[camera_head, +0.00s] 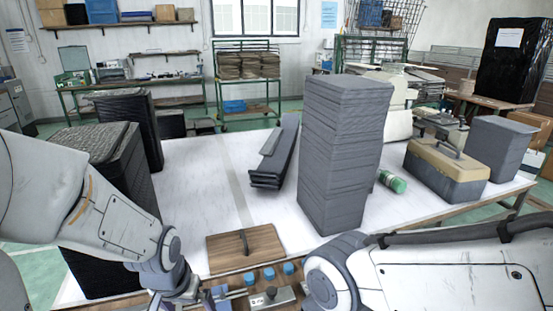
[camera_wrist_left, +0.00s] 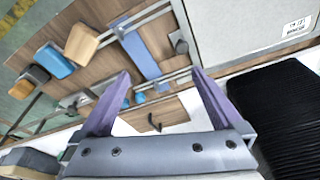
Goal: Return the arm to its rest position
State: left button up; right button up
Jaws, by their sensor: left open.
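My left arm (camera_head: 120,225) comes in from the left and bends down toward the front edge of the white table (camera_head: 200,190). In the left wrist view my left gripper (camera_wrist_left: 160,76) has its two purple fingers wide apart with nothing between them. Below them lies a wooden fixture board (camera_wrist_left: 165,115) with metal rails, a blue strip (camera_wrist_left: 138,50) and blue blocks. My right arm (camera_head: 450,275) comes in from the right along the front. Its gripper is out of view.
A tall stack of grey panels (camera_head: 340,160) stands mid-table, with a few loose panels (camera_head: 275,158) to its left. A wooden board with a handle (camera_head: 245,250) lies at the front. A tan toolbox (camera_head: 445,172) and green bottle (camera_head: 392,181) are on the right. Black stacks (camera_head: 130,180) stand left.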

pick_arm(q)
jog(key=s+d+r+m+g, duration=0.1)
jog(key=s+d+r+m, duration=0.2)
jog(key=s+d, duration=0.3)
jog(key=s+d+r+m+g+h, duration=0.1)
jog(key=s+d+r+m, duration=0.2)
jog(key=s+d, duration=0.4)
jog(key=shift+s+m+g, duration=0.3)
jog(key=shift+s+m, duration=0.1)
jog(key=shift+s, duration=0.1)
